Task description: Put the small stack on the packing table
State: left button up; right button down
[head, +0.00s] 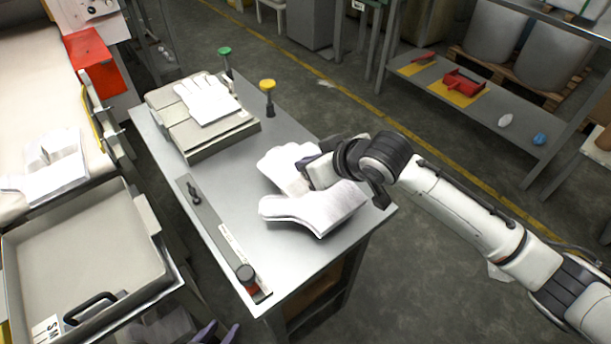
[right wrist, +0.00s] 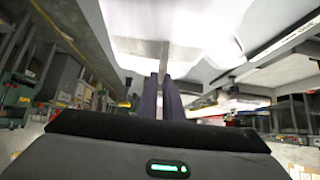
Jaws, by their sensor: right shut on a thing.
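A small stack of white gloves (head: 318,207) is at the right end of the grey metal table (head: 205,165), its parts showing on both sides of my right gripper (head: 308,172). The right gripper is shut on the stack; in the right wrist view its dark fingers (right wrist: 165,95) are close together below the white gloves (right wrist: 205,22). I cannot tell whether the stack touches the tabletop. My left gripper (head: 217,333) shows only partly at the bottom edge, its two purple fingertips apart, empty and below the table.
On the table are a grey box (head: 222,136) with white gloves (head: 206,100) on top, a yellow-topped stand (head: 268,98), a green-topped stand (head: 226,63) and a long bar (head: 222,235). A grey tray (head: 85,245) is at left. A shelf (head: 520,118) stands at right.

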jog(key=shift+f, duration=2.05)
jog(key=c, duration=1.9)
grip_release()
jog(key=shift+f, duration=0.1)
jog(key=v, duration=1.2)
jog(key=shift+p, duration=0.35)
